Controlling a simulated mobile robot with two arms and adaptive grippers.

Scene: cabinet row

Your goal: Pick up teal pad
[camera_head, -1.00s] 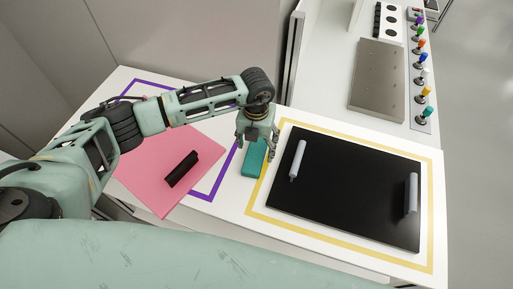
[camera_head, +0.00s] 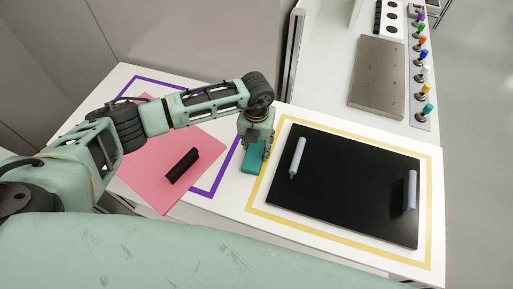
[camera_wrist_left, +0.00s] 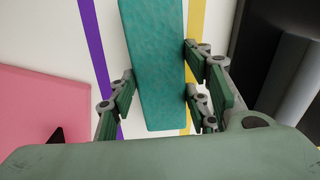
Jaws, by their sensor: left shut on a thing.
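The teal pad (camera_head: 253,157) is a small flat block on the white table top, between the purple and yellow outlines. It also shows in the left wrist view (camera_wrist_left: 155,65), long and running between my fingers. My left gripper (camera_head: 257,150) is over the pad, pointing down, with its fingers closed against the pad's two long sides. The same fingers show on both sides of the pad in the left wrist view (camera_wrist_left: 158,92). The pad appears to be at table height; I cannot tell if it is lifted. My right gripper is not in view.
A pink board (camera_head: 150,165) with a black handle (camera_head: 182,166) lies left of the pad. A black board (camera_head: 345,190) with two grey handles lies close on the right, inside the yellow outline (camera_head: 433,215). A metal plate (camera_head: 377,78) and several coloured knobs are on the far counter.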

